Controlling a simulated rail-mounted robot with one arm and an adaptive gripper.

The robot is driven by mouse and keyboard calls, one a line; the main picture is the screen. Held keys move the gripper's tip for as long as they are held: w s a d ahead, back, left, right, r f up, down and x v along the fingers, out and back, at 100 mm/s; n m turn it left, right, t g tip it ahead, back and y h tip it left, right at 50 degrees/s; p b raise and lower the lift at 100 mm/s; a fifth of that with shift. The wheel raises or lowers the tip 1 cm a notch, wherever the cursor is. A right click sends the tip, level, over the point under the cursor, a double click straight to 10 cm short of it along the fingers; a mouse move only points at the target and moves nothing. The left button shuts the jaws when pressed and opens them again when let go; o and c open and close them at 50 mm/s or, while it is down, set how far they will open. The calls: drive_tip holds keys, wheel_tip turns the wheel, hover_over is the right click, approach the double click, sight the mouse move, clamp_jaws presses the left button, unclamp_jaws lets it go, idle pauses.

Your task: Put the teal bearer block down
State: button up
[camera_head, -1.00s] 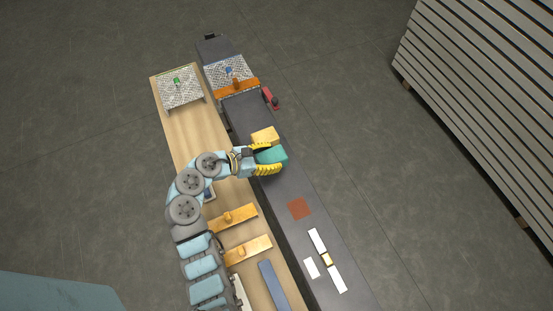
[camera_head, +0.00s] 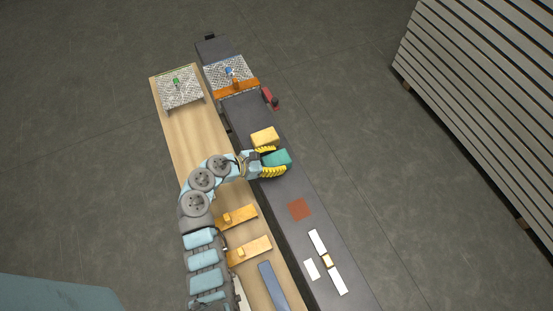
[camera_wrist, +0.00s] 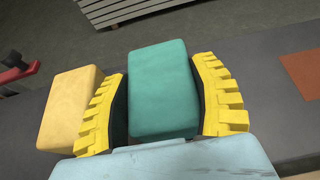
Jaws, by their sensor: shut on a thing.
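The teal bearer block (camera_head: 277,158) is between the yellow toothed fingers of my gripper (camera_head: 270,160), over the dark bench. In the wrist view the teal block (camera_wrist: 163,92) fills the space between both fingers of my gripper (camera_wrist: 165,105), which is shut on it. Its underside is hidden, so I cannot tell whether it touches the bench. A yellow block (camera_head: 264,136) lies just beyond the far finger; in the wrist view it (camera_wrist: 70,105) is close beside the left finger.
A brown square (camera_head: 299,209) and white strips (camera_head: 318,242) lie on the dark bench (camera_head: 325,215). A red item (camera_head: 270,98) sits at its right edge. Orange pieces (camera_head: 240,216) lie on the wooden table. Bare bench lies between the teal block and the brown square.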

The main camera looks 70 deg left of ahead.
drive_tip(key=shift+f, duration=0.1)
drive_tip(key=o, duration=1)
drive_tip(key=shift+c, duration=0.2)
drive_tip(key=shift+s+r, duration=0.3)
drive_tip(key=v, duration=1.1)
drive_tip(key=shift+s+r+p, duration=0.15)
drive_tip(key=shift+p, duration=0.15)
